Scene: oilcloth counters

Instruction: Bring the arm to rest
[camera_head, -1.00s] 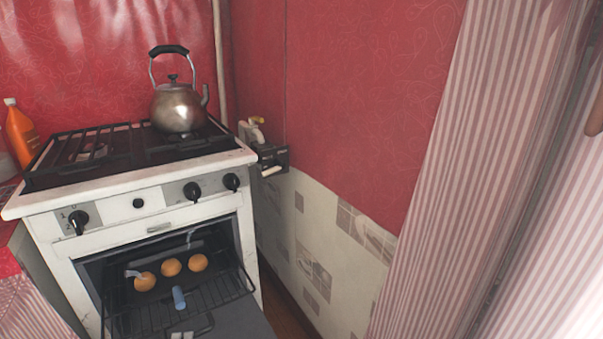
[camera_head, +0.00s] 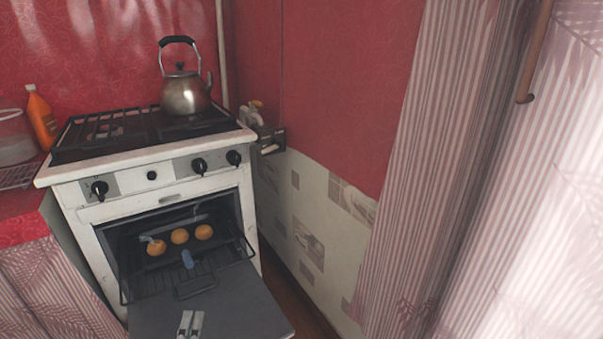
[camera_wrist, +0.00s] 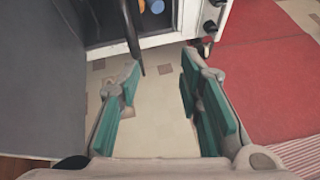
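My gripper (camera_wrist: 160,63) is open and empty in the wrist view.
The white stove (camera_head: 150,165) has its oven door (camera_head: 225,305) down. Several round orange-brown items, including one bun-like item (camera_head: 180,236), and a blue object (camera_head: 187,259) sit inside. A kettle (camera_head: 186,95) stands on top.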

